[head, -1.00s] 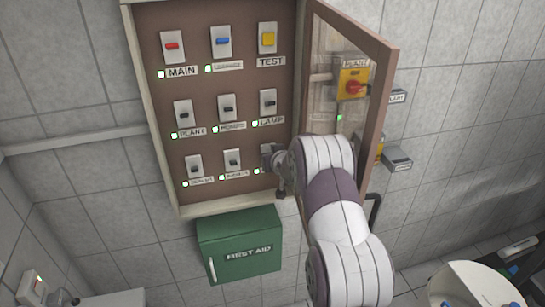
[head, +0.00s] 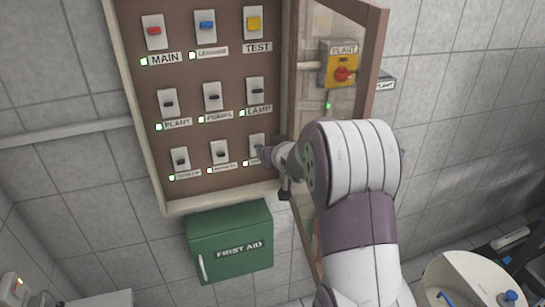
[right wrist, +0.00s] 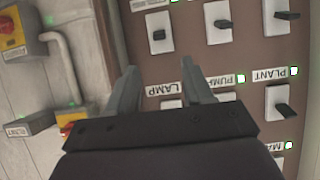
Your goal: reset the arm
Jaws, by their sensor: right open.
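A brown switch panel (head: 185,70) in a wooden frame hangs on the wall, with three rows of switches. The top row has a red MAIN switch (head: 154,31), a blue switch (head: 206,25) and a yellow TEST switch (head: 254,22). Below are dark-levered switches, including PLANT (head: 168,102), PUMPS (head: 212,96) and LAMP (head: 255,89). The bottom-row labels are too small to read. My right gripper (head: 268,154) is beside the bottom-right switch (head: 257,144); contact cannot be told. In the right wrist view its fingers (right wrist: 162,85) are apart and empty. My left gripper is out of view.
A glazed door (head: 371,70) stands open at the panel's right, close to my right arm. Behind it is a yellow box with a red knob (head: 342,74). A green first aid box (head: 230,243) hangs below. A white bin (head: 465,285) stands lower right.

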